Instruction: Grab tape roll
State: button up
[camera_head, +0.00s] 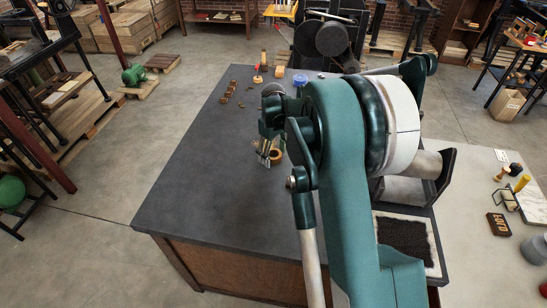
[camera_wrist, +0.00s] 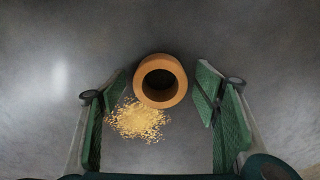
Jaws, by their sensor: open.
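The tape roll (camera_wrist: 160,101) is an orange-brown ring with a dark hole, on the dark grey table. In the wrist view it lies between the far ends of my gripper's (camera_wrist: 161,85) two green fingers. Gaps show on both sides of it, so the fingers appear not to touch it. My gripper is open. In the head view the roll (camera_head: 280,156) shows beside my gripper (camera_head: 268,152), partly hidden by it.
A pile of yellow granules (camera_wrist: 138,122) lies by the left finger, just in front of the roll. Several small brown blocks (camera_head: 229,91) and a blue item (camera_head: 300,79) stand farther back on the table. The table's left part is clear.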

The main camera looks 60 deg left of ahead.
jog(key=shift+c, duration=0.5)
jog(key=c, duration=0.9)
jog(key=shift+r, duration=0.1)
jog(key=shift+r, duration=4.95)
